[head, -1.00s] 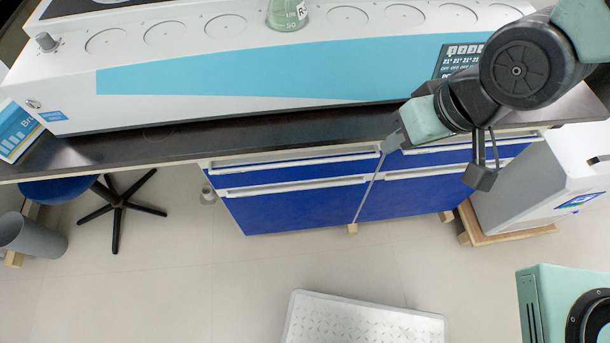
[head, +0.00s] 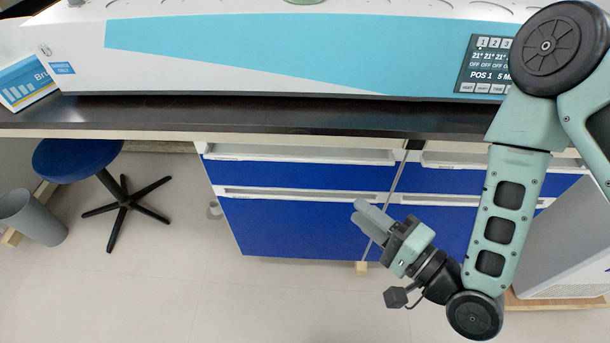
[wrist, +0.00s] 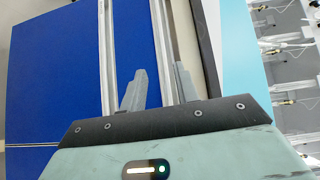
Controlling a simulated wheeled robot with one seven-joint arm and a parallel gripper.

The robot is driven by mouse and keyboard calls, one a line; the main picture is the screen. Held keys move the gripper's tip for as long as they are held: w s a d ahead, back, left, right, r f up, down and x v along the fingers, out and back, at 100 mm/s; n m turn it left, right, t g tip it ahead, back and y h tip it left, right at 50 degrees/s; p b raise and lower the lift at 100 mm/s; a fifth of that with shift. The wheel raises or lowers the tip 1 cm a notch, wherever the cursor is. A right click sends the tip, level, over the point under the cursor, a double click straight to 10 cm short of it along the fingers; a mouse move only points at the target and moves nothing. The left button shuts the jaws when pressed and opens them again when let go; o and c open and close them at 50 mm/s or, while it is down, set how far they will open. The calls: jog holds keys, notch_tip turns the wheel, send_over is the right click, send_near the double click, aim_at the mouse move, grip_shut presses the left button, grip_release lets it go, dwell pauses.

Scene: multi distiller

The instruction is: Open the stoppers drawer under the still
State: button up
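The still (head: 260,52) is a long white and turquoise unit on the dark bench. Under it are blue drawer fronts with white handle rails, an upper left one (head: 290,175) and a larger lower left one (head: 290,228), with another pair to the right partly behind my arm. No stoppers label is readable. The drawers look shut. My gripper (head: 362,213) is open and empty, in front of the fronts near the gap between the columns. In the wrist view, its fingers (wrist: 158,88) are apart, around the upper white rail (wrist: 160,40); contact cannot be told.
The bench edge (head: 150,122) overhangs the drawers. A blue stool (head: 78,158) and a grey bin (head: 32,216) stand at left. A white cabinet (head: 560,245) stands at right behind my arm. The floor in front of the left drawers is clear.

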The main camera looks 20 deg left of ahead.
jog(key=b, duration=1.2)
send_near(300, 161)
jog(key=b+x, duration=0.1)
jog(key=x, duration=0.8)
jog(key=shift+w+a, duration=0.1)
jog(key=shift+a, duration=0.15)
grip_shut()
